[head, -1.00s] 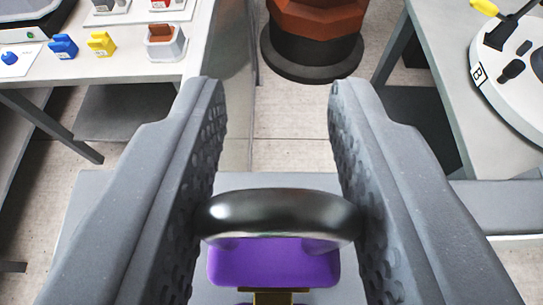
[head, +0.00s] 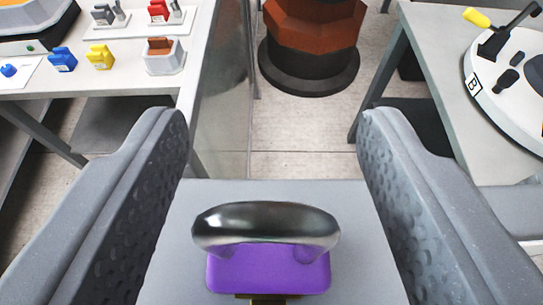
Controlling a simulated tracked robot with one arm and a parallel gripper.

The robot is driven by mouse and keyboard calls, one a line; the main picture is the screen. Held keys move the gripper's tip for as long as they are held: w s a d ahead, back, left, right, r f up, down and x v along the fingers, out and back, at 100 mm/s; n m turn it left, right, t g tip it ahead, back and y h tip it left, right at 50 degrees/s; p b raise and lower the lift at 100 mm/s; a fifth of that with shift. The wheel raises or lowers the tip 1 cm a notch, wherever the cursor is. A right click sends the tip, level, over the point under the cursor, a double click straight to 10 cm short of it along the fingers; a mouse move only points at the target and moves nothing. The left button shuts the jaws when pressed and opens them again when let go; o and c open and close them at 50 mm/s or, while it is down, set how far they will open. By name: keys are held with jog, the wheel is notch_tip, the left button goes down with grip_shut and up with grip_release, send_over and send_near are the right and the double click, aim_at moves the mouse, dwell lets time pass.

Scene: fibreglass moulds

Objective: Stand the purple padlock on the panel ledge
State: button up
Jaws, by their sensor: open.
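The purple padlock (head: 268,270) is at the bottom centre of the head view, with its dark metal shackle (head: 266,222) towards the top of the picture. It is over a flat grey surface (head: 183,240), which I take to be the ledge. My gripper (head: 274,125) is open, with one grey textured finger on each side of the padlock and a clear gap on both sides. The padlock's lower part is cut off by the frame edge, so its base contact is hidden.
A pale table (head: 188,62) at upper left holds small blue, yellow and red pieces and a grey holder (head: 164,58). A brown and black round pedestal (head: 310,50) stands behind. A grey table (head: 430,70) at right carries a white round device (head: 515,85).

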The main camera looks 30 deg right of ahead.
jog(key=b+v, duration=0.1)
jog(key=v, duration=1)
jog(key=shift+s+a+b, duration=0.15)
jog(key=shift+s+b, duration=0.05)
jog(key=shift+b, duration=0.1)
jog(key=w+a+r+n+t+y, duration=0.1)
jog(key=w+a+r+n+y, duration=0.1)
jog(key=a+r, duration=0.75)
jog(key=w+a+r+n+t+y, duration=0.1)
jog(key=w+a+r+t, duration=0.1)
jog(key=a+r, duration=0.8)
jog(key=s+a+r+n+y, duration=0.1)
jog(key=s+a+r+y, duration=0.1)
jog(key=a+r, duration=0.5)
jog(key=s+a+r+n+t+y, duration=0.1)
jog(key=s+a+r+n+y, duration=0.1)
jog(key=s+a+r, duration=0.3)
jog(key=a+r, duration=0.2)
jog(key=a, duration=0.1)
jog(key=shift+s+a, duration=0.2)
jog(key=shift+s, duration=0.1)
jog(key=shift+f, duration=0.15)
